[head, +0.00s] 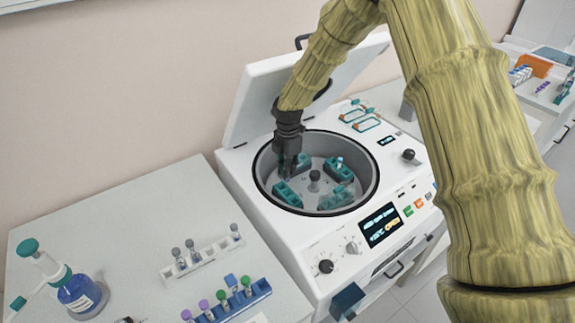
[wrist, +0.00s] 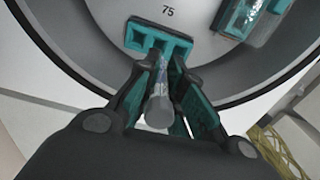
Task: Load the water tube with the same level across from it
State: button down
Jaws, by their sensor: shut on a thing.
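My gripper (head: 289,172) is inside the centrifuge bowl, at the left-hand buckets. In the wrist view my gripper (wrist: 161,84) is shut on a clear tube with a grey cap (wrist: 159,112). The tube's lower end points at a teal bucket (wrist: 135,38) below the number 75; I cannot tell how deep it sits in a slot. The open centrifuge (head: 229,172) has several teal buckets around a central hub (head: 315,180). The back right bucket (head: 334,171) appears to hold a tube. Water levels are too small to read.
A white rack (head: 205,262) with several grey-capped tubes stands on the left bench. A blue rack (head: 232,305) with purple- and green-capped tubes is in front of it. The raised lid (head: 262,100) is behind my arm.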

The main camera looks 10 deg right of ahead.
jog(key=shift+w+f+n, duration=0.3)
jog(key=shift+n, duration=0.4)
jog(key=shift+f, duration=0.1)
jog(key=b, duration=0.3)
send_near(287, 188)
jog(key=shift+s+a+f, duration=0.2)
jog(key=shift+s+f, duration=0.8)
jog(key=shift+s, duration=0.3)
jog(key=shift+f+b, duration=0.45)
jog(key=shift+f, duration=2.15)
jog(key=c, duration=1.5)
grip_release()
jog(key=shift+o, duration=0.2)
notch_tip(287, 188, up, 12)
jog(key=shift+s+f, duration=0.1)
